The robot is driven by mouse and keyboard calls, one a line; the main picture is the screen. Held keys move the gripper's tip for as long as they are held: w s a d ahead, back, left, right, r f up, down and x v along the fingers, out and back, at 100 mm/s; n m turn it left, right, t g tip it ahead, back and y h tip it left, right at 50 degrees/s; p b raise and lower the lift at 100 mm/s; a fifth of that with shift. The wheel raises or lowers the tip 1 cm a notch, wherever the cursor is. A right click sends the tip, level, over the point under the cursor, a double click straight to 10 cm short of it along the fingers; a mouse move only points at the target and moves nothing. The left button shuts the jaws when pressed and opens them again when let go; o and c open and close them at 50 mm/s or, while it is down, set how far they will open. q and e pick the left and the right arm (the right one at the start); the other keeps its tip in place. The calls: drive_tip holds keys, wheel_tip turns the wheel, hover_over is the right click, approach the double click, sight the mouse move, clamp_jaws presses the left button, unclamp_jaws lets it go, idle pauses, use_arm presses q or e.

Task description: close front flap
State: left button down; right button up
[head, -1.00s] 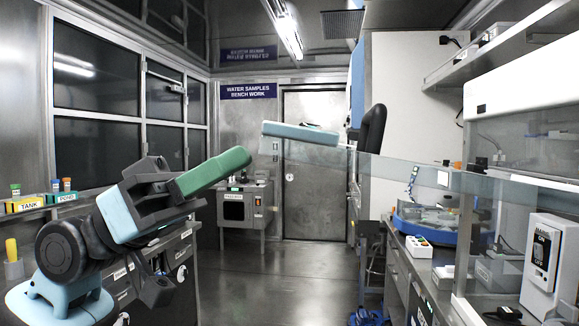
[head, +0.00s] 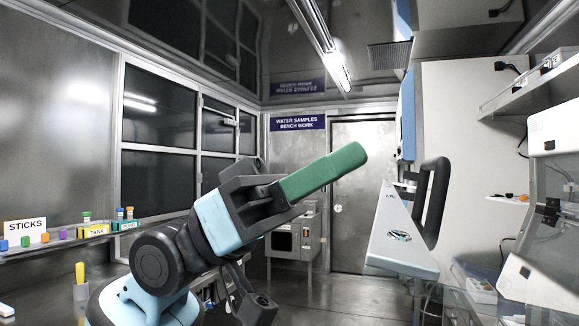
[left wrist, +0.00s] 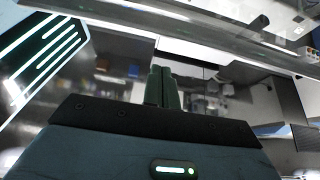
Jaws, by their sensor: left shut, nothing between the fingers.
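My left gripper (head: 352,154) points up and to the right in the middle of the head view. Its green fingers lie together, shut and empty. In the left wrist view the fingers (left wrist: 163,72) are also together, with nothing between them. A long pale edge that looks like the clear front flap (left wrist: 205,50) crosses the top of the left wrist view, beyond the fingertips; I cannot tell the gap. In the head view the flap is hard to make out at the lower right. My right gripper is not clearly in view.
The white hood (head: 553,130) stands at the right under a shelf (head: 530,85). A bench with a STICKS sign (head: 25,230) and small coloured-capped tubes runs along the left windows. A grey cabinet (head: 292,240) and a door (head: 350,200) are at the back.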

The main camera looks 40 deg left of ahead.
use_arm(q)
drive_tip(key=shift+w+d+f, duration=0.15)
drive_tip(key=shift+d+f, duration=0.3)
drive_tip(key=shift+f, duration=0.25)
drive_tip(key=shift+w+d+f, duration=0.15)
drive_tip(key=shift+d+f, duration=0.25)
drive_tip(key=shift+f, duration=0.25)
use_arm(e)
drive_tip(key=shift+w+r, duration=0.1)
drive_tip(key=shift+w, duration=0.1)
drive_tip(key=shift+s, duration=0.1)
